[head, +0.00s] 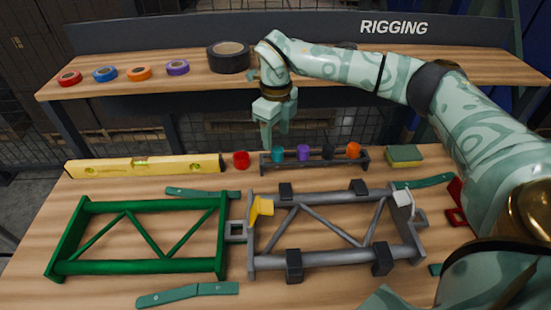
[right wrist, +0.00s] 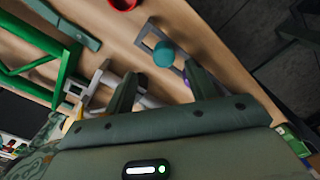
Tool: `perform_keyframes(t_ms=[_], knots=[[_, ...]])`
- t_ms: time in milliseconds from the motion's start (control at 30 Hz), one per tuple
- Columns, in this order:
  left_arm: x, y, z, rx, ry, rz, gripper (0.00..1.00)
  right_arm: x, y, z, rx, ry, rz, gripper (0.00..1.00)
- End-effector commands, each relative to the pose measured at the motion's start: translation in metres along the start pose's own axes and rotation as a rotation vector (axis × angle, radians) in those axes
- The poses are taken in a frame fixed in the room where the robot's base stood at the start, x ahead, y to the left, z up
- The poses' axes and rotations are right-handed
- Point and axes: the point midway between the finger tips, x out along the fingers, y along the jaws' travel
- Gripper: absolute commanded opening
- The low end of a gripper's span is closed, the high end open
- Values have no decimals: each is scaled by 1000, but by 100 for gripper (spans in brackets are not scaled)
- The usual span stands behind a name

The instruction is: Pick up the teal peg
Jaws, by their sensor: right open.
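The teal peg (head: 278,155) stands in the leftmost place of a grey rack (head: 315,168) at the back of the bench. In the right wrist view the teal peg (right wrist: 163,53) shows just beyond and between the two fingertips. My right gripper (head: 275,138) points down above the teal peg, open and empty, apart from it as far as I can see. Its fingers also show in the right wrist view (right wrist: 162,78). My left gripper is not in view.
Purple (head: 304,153), black (head: 328,153) and orange (head: 353,150) pegs share the rack. A red peg (head: 241,160) stands left of it, beside a yellow level (head: 145,167). Green (head: 140,266) and grey (head: 335,257) frames lie in front. A shelf (head: 120,85) with tape rolls stands behind.

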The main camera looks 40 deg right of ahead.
Motion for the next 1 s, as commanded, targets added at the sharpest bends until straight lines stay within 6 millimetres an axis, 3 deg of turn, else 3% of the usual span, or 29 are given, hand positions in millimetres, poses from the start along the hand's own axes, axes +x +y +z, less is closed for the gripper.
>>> perform_keyframes(t_ms=[33,267,533,767,933,1000], knots=[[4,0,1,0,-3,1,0,9,0,0,0,2,2,56],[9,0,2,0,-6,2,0,23,-1,0,-1,-1,2,56],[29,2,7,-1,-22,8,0,67,-7,0,-2,2,2,56],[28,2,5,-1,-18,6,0,67,-7,0,-2,-2,1,56],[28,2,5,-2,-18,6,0,66,-7,0,-2,-2,1,11],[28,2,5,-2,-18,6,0,66,-7,0,-2,-2,1,6]])
